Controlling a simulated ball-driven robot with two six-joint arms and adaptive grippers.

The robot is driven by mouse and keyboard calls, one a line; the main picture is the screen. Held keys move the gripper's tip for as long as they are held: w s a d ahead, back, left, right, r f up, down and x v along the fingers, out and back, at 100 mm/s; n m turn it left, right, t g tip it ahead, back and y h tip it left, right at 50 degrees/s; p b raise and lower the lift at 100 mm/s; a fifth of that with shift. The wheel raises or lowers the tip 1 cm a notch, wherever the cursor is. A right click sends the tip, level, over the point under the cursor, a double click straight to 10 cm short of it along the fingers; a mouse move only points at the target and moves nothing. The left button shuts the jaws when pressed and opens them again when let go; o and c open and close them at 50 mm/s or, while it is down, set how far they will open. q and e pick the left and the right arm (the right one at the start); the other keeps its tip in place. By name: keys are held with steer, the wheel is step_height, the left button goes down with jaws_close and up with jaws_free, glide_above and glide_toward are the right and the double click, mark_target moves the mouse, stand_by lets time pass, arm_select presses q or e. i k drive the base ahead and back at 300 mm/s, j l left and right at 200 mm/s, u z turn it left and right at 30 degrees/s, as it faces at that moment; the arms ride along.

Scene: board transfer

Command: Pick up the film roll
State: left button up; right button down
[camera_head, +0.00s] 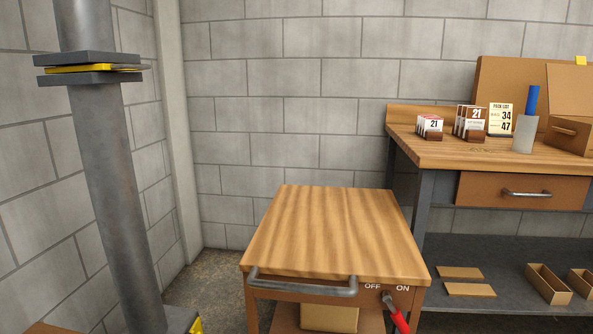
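On the workbench at the right, a pale translucent-looking cylinder (525,134) stands upright. A blue rod (532,100) sticks up out of its top. It looks like the film roll, though its details are small. It stands close to the bench's front edge, just right of a pick list sign (500,119) and left of a brown box. Neither of my grippers is in view.
A wooden-topped cart (335,232) with a metal handle and a red lever (397,314) stands in front of me; its top is bare. The workbench (440,150) also holds card racks (470,122). A grey pillar (115,190) stands at the left.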

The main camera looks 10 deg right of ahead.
mark_target(528, 124)
steer(key=z, duration=1.5)
steer(key=u, duration=0.7)
steer(key=i+l+u, duration=0.15)
steer(key=l+u, duration=0.35)
steer(key=i+l+u, duration=0.1)
steer(key=l+u, duration=0.85)
